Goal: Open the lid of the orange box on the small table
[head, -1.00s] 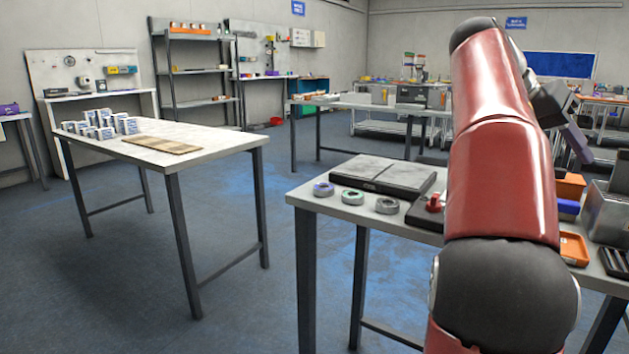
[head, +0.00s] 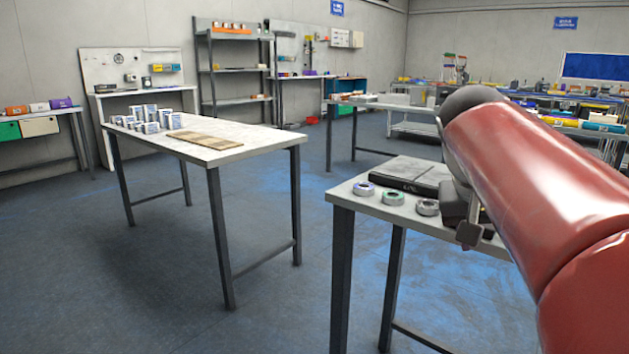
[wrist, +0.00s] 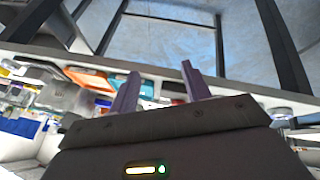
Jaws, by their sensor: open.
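My gripper (wrist: 160,69) is open and empty in the wrist view, its two purple-grey fingers apart. In the head view my gripper (head: 469,232) shows only partly, by the near table's front edge, beyond my red arm. An orange item (wrist: 88,78) lies on a tabletop at the left of the wrist view; I cannot tell whether it is a lidded box. A small orange item (head: 16,110) also sits on a table at the far left of the head view. No lid can be made out on either.
The near table (head: 372,207) holds tape-like rings (head: 393,196) and a dark flat case (head: 410,174). My arm hides its right part. A long table (head: 240,133) with small boxes (head: 152,119) and a brown board (head: 205,139) stands left. The floor between is clear.

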